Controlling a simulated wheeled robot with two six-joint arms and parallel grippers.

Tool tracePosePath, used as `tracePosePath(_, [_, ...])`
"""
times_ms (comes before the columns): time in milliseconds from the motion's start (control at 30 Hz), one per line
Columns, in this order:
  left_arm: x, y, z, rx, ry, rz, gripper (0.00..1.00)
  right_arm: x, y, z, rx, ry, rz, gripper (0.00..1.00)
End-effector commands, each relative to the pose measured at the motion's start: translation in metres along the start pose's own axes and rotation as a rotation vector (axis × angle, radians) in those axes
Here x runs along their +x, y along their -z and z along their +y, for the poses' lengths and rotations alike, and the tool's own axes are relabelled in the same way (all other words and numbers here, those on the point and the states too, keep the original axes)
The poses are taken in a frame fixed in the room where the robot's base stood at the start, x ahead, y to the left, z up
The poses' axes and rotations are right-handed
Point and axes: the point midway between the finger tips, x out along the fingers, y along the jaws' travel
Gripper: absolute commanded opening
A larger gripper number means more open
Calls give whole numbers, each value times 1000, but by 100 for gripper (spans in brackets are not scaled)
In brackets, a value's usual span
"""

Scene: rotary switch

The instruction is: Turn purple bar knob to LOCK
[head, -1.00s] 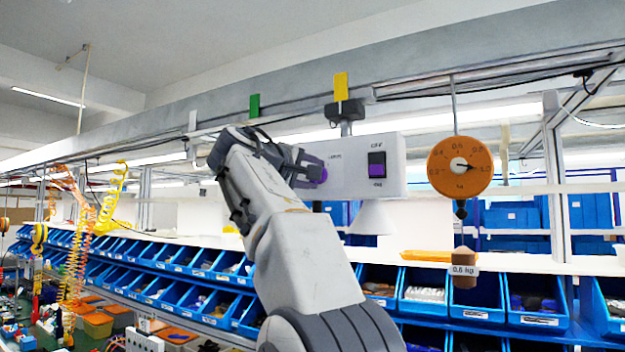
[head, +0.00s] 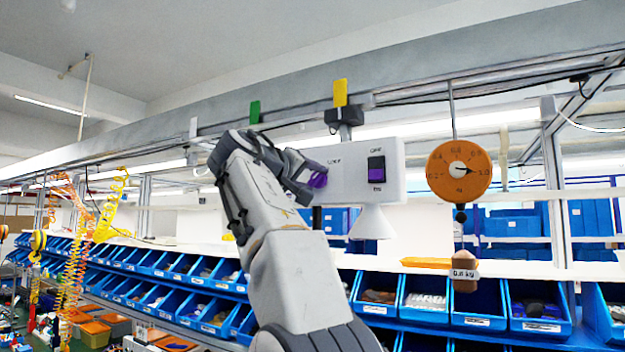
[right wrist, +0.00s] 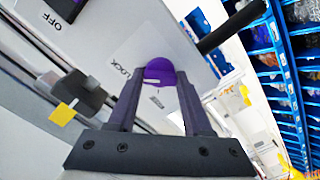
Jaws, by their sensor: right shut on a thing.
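The purple bar knob (right wrist: 160,71) sits on the face of a white box (right wrist: 150,35). My right gripper (right wrist: 160,84) is shut on it, with one finger on each side. In the head view the knob (head: 318,179) shows at the tip of my right gripper (head: 311,176), partly covered by the fingers. A LOCK label (right wrist: 128,67) is printed on the box beside the knob in the right wrist view. A pale mark shows on the knob, but I cannot tell exactly where it points. My left gripper is not in view.
A purple and black rocker switch (head: 376,168) sits right of the knob. A white cone (head: 371,222) hangs under the box. An orange dial scale (head: 459,172) with a hanging weight (head: 464,271) is further right. Blue bins (head: 425,300) line the shelf below.

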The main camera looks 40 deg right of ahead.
Motion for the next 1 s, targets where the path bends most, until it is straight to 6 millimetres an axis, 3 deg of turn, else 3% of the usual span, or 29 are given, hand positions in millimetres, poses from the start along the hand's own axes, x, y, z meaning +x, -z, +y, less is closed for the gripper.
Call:
tracePosePath(267, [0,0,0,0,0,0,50,0,-2,-4,1,7,-8,0])
tracePosePath(300, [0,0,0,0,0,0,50,0,-2,-4,1,7,-8,61])
tracePosePath(367, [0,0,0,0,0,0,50,0,-2,-4,1,7,-8,80])
tracePosePath(733, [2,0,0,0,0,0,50,-4,-1,-2,0,3,-2,80])
tracePosePath(1000, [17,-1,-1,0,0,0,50,-50,-1,-4,2,7,2,80])
